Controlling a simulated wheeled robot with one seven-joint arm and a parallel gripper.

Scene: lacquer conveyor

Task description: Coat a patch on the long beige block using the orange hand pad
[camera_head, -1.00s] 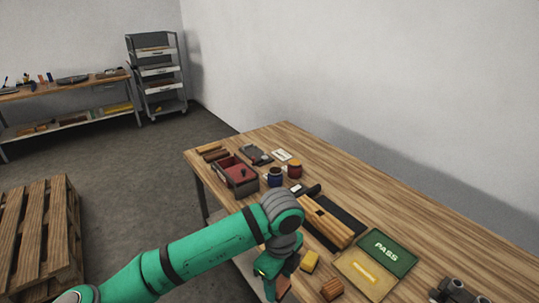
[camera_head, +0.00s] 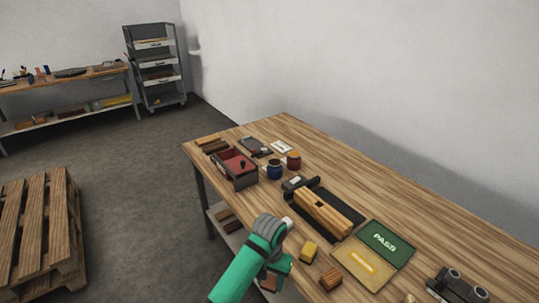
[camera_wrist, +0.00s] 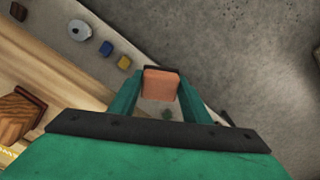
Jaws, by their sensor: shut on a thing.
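The long beige block (camera_head: 318,212) lies lengthwise on a dark mat (camera_head: 347,219) near the middle of the table. My gripper (camera_wrist: 160,88) is shut on the orange hand pad (camera_wrist: 161,84), which sits between its two green fingers in the wrist view. In the head view my gripper (camera_head: 277,278) is low at the table's front edge, to the front left of the block and apart from it. The pad's underside is hidden, and my arm partly covers the gripper there.
A yellow block (camera_head: 309,251) and a brown wooden block (camera_head: 331,279) lie near the front edge. A green PASS card (camera_head: 386,242) is right of the beige block.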

